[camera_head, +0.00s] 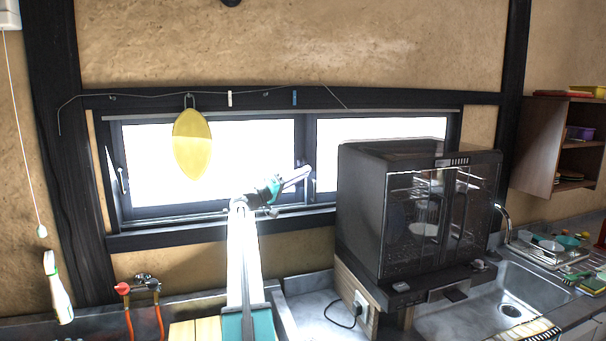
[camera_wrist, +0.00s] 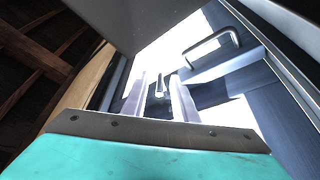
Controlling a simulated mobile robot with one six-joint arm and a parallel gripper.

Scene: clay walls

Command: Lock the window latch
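The window (camera_head: 215,165) has bright panes in a dark frame, with a central upright (camera_head: 305,155). My gripper (camera_head: 304,175) reaches up in front of this upright. In the wrist view its two pale fingers (camera_wrist: 158,100) stand apart with a gap between them. A small grey latch-like piece (camera_wrist: 160,84) shows in that gap, beyond the fingers; contact cannot be told. A larger grey bent handle (camera_wrist: 210,46) sits on the dark frame to the upper right, clear of the fingers. In the head view a small handle (camera_head: 124,181) shows on the left window frame.
A black dish cabinet (camera_head: 362,210) stands close to the right of my gripper and covers part of the right pane. A yellow oval item (camera_head: 192,145) hangs before the left pane. A sink (camera_head: 510,305) and a wall shelf (camera_head: 540,145) are farther right.

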